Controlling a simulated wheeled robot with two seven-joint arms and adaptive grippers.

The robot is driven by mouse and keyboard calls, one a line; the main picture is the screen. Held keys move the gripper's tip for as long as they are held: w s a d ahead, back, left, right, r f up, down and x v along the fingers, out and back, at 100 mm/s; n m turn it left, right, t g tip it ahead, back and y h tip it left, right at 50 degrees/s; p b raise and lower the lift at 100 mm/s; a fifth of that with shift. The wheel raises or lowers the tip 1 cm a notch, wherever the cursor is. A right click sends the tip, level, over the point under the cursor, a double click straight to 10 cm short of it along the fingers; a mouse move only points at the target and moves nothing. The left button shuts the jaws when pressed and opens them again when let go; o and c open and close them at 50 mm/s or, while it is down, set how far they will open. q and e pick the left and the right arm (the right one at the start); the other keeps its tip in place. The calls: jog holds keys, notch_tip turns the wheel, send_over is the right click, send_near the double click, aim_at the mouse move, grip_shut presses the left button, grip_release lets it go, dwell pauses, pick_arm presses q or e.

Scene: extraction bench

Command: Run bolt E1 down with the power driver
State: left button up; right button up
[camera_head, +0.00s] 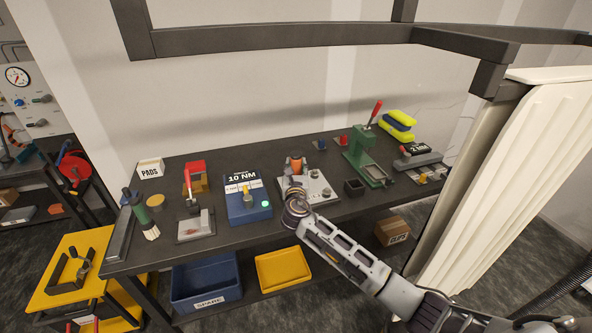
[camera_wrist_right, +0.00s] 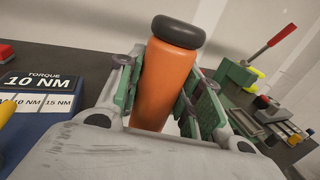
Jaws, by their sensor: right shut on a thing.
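The power driver (camera_wrist_right: 165,85) has an orange body and a dark round cap, and stands roughly upright between the fingers in the right wrist view. In the head view the orange driver (camera_head: 296,164) shows just past my right gripper (camera_head: 296,190), over a light metal plate (camera_head: 318,188) with bolt-like parts on it. My right gripper (camera_wrist_right: 160,95) is shut on the driver. The driver's lower end and bolt E1 are hidden behind the gripper, so I cannot tell whether they touch. My left gripper is not in view.
A blue torque box marked 10 NM (camera_head: 243,209) stands left of the plate. A green press with a red lever (camera_head: 366,160) and a small black box (camera_head: 354,187) stand to the right. A blue bin (camera_head: 206,285) and a yellow bin (camera_head: 283,268) sit on the shelf below.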

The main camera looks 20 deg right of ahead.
aim_at(297, 163)
jog(key=shift+r, duration=1.6)
jog(key=shift+d, duration=0.1)
dwell(0.5)
